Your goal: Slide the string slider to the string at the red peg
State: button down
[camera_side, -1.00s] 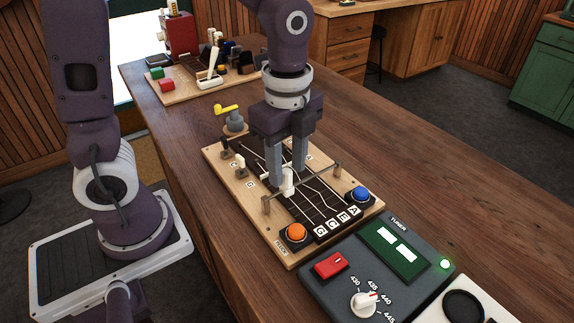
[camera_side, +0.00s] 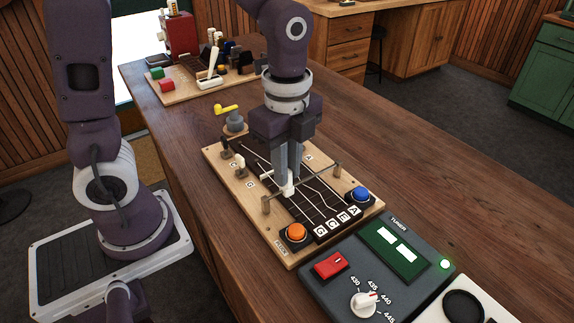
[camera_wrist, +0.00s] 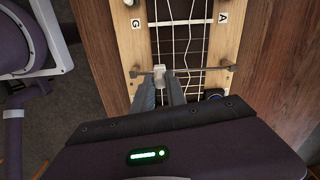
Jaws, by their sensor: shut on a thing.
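The string slider is a white knob (camera_side: 288,189) on a thin cross rail (camera_side: 318,178) above the fretboard, nearer the rail's left post. In the wrist view the slider (camera_wrist: 162,74) also sits left of the rail's middle. My gripper (camera_side: 287,181) points down with both fingers shut on the slider. In the wrist view my gripper's fingers (camera_wrist: 165,90) come up to it from below and cover part of it. Pale strings run along the dark fretboard, some wavy. I cannot make out a red peg on this board; my gripper hides part of its far end.
An orange button (camera_side: 296,232) and a blue button (camera_side: 361,194) flank the board's near end. A grey tuner (camera_side: 345,285) with a red switch and white dial stands in front. A yellow lever (camera_side: 226,109) is behind left. The table's right side is bare.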

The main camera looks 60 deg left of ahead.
dwell(0.9)
jog(key=w, duration=0.5)
jog(key=shift+w, duration=0.2)
jog(key=c, duration=1.3)
grip_release()
jog(key=shift+c, duration=0.2)
jog(key=shift+s, duration=0.1)
notch_tip(320, 180, up, 7)
